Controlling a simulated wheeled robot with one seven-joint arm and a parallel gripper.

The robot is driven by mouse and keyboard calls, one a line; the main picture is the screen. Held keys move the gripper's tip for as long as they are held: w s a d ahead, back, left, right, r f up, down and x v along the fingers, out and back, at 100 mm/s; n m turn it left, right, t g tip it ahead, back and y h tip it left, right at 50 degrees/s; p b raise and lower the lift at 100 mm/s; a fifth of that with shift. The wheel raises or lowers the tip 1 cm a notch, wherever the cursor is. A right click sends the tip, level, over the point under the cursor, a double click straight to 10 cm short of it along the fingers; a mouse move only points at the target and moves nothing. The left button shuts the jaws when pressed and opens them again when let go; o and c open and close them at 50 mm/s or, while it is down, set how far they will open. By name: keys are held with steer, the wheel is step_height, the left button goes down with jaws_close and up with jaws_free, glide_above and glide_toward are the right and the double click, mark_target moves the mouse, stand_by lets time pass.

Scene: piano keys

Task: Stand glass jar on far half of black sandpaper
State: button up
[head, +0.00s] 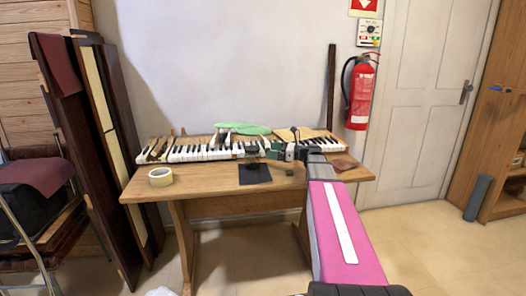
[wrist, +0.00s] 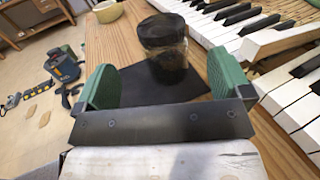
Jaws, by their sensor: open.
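The glass jar (wrist: 163,40) has a dark lid and a see-through body. In the wrist view it is upright ahead of my open gripper (wrist: 160,78), in line with the gap between its green fingers. The black sandpaper (head: 256,179) lies flat near the table's front edge and also shows under and beside the jar (wrist: 135,85). In the head view the jar (head: 252,151) appears to stand over the sandpaper's far part; its exact base edge is hard to tell. My gripper (head: 270,151) is just right of the jar, holding nothing.
Piano keyboard parts (head: 205,152) line the back of the wooden table (head: 205,188), close behind the jar. A tape roll (head: 161,177) lies at the left. A small dark block (head: 290,170) and a reddish-brown sheet (head: 344,165) lie to the right. The table between tape and sandpaper is clear.

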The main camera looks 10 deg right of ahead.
steer(key=shift+v, duration=1.05)
